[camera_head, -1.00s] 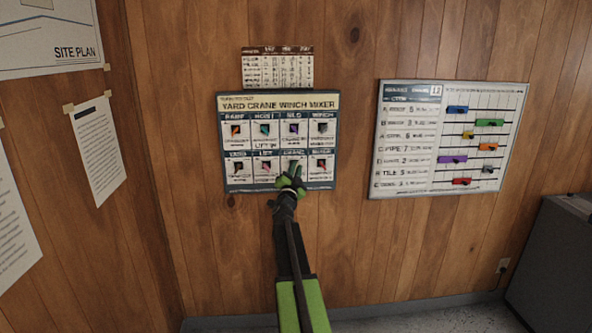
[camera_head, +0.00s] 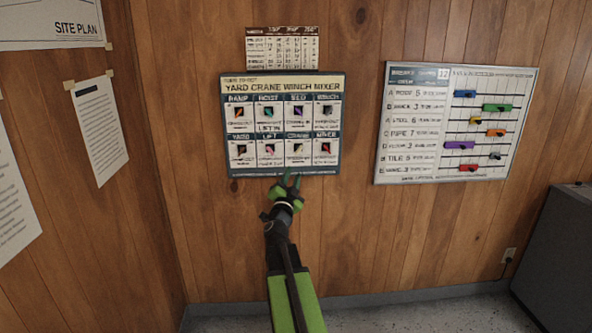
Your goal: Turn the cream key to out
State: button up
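The yard crane winch mixer panel (camera_head: 282,84) hangs on the wood wall, with two rows of small keys in white cells. A key in the lower row, in the cell that seems to read CRANE (camera_head: 297,149), looks pale and dark; I cannot tell surely whether it is the cream one. Its setting is too small to read. My gripper (camera_head: 290,181) is at the panel's lower edge, below that cell, with its green fingertips apart and nothing seen between them. No key is visibly hidden by it.
A small chart (camera_head: 282,47) is fixed above the panel. A white board (camera_head: 420,176) with coloured sliders hangs to the right. Papers (camera_head: 104,130) are on the left wall. A dark cabinet (camera_head: 560,250) stands at the lower right. The wall between panel and board is bare.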

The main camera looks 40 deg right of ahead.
jog(key=v, duration=0.3)
jog(key=shift+s+a+b, duration=0.15)
jog(key=shift+b, duration=0.15)
